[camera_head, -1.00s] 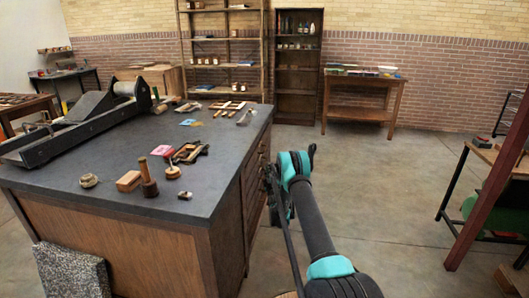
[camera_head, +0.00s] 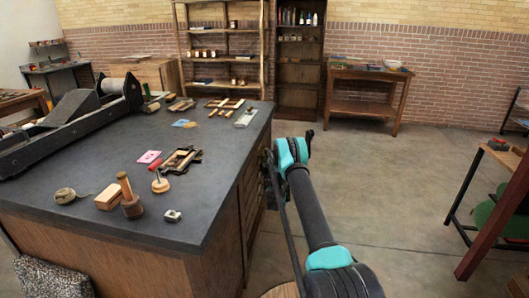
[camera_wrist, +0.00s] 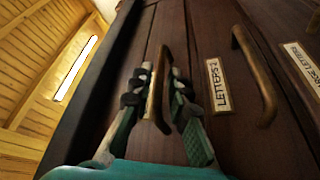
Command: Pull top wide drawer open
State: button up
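The top wide drawer (camera_wrist: 136,55) is a dark wooden front just under the table's dark edge, in the wrist view. Its brass bar handle (camera_wrist: 163,62) stands out from the front. My gripper (camera_wrist: 161,84) is at this handle, one finger on each side of it. The fingers are partly spread, and I see no firm contact. The drawer looks shut. In the head view my gripper (camera_head: 271,188) is at the right side of the dark-topped cabinet (camera_head: 110,225), and my arm hides much of the drawer fronts.
Tools and a wooden block (camera_head: 108,197) lie on the top. The floor (camera_head: 400,215) to the right is clear up to a red-brown post (camera_head: 495,220).

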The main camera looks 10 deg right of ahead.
jog(key=shift+w+r, duration=0.1)
jog(key=shift+w, duration=0.25)
jog(key=shift+c, duration=0.3)
grip_shut()
